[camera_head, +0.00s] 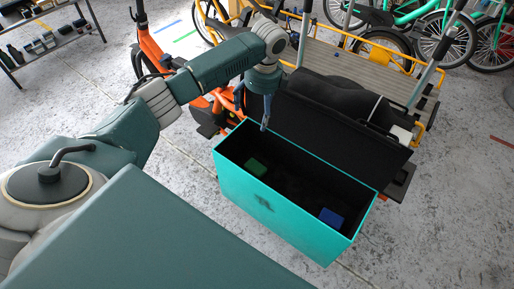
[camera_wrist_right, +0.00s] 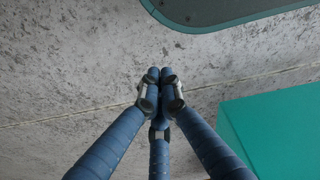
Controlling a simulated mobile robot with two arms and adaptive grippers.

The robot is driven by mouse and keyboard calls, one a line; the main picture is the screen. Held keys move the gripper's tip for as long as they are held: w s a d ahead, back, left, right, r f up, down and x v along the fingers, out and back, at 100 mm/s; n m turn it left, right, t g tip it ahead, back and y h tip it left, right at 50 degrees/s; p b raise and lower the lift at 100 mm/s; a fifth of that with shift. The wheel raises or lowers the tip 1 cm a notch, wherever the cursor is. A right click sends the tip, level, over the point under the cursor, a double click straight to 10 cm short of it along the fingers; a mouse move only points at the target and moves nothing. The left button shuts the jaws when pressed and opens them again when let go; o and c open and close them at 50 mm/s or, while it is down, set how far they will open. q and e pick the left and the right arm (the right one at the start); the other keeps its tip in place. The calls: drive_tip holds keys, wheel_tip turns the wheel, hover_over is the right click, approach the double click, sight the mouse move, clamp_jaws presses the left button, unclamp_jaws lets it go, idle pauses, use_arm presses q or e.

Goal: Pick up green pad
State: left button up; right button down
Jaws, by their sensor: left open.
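The green pad (camera_head: 256,167) lies inside the teal cargo box (camera_head: 270,208), toward its left end. A blue pad (camera_head: 331,217) lies in the same box toward its right end. My left gripper (camera_head: 265,122) hangs at the back edge of the box, above and slightly right of the green pad, open and apart from it. Its fingers are small and partly seen edge-on. My right gripper (camera_wrist_right: 161,78) shows in the right wrist view with its fingertips together and nothing between them, above the concrete floor. The right gripper is hidden in the head view.
The box's black lid (camera_head: 335,130) stands open at its back. Behind it are an orange cargo bike (camera_head: 150,50) and a wooden-bed bike (camera_head: 345,68). A metal rack (camera_head: 45,42) stands far left. Floor right of the box is clear. A teal wall (camera_wrist_right: 275,130) is close right in the wrist view.

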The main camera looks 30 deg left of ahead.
use_arm(q)
wheel_tip(320, 180, down, 8)
drive_tip(key=b, duration=2.3)
approach(253, 168)
drive_tip(key=shift+w+f, duration=0.15)
drive_tip(key=shift+f, duration=0.5)
drive_tip(key=shift+a+f+b, duration=0.1)
drive_tip(key=shift+f+b, duration=0.35)
drive_tip(key=shift+f, duration=0.65)
drive_tip(key=f, duration=0.1)
drive_tip(key=f+b, duration=0.1)
drive_tip(key=f, duration=0.1)
drive_tip(key=a+f+b, duration=0.1)
drive_tip(key=f, duration=0.1)
use_arm(e)
drive_tip(key=w+a+r+t+y, duration=0.1)
drive_tip(key=w+r+t, duration=0.3)
drive_tip(key=w+r, duration=0.5)
drive_tip(key=w+a+r+t+y, duration=0.1)
drive_tip(key=w+a+r+t, duration=0.3)
drive_tip(key=w+r, duration=0.5)
drive_tip(key=w+t, duration=0.1)
drive_tip(key=w, duration=0.3)
drive_tip(key=shift+w+a, duration=0.3)
